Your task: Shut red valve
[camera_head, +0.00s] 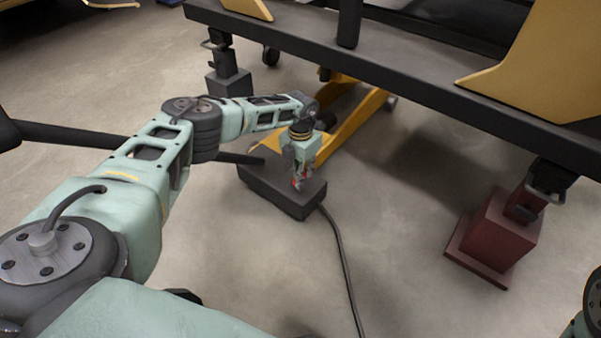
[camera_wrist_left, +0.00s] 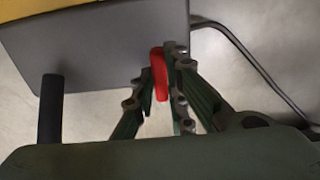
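The red valve (camera_wrist_left: 159,75) is a small red handle at a dark grey box (camera_head: 265,187) on the floor. In the left wrist view it sits between the two fingers of my left gripper (camera_wrist_left: 161,80), which are close together against its sides. In the head view my left gripper (camera_head: 300,180) points down at the box's right part, and only small red bits show between its fingers. The box also shows in the left wrist view (camera_wrist_left: 100,50). The valve's base is hidden. My right gripper is out of view.
A black cable (camera_head: 342,260) runs from the box along the floor. A yellow frame (camera_head: 352,125) stands behind the box. A long dark beam (camera_head: 400,75) crosses above on supports, one with a dark red block (camera_head: 497,230).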

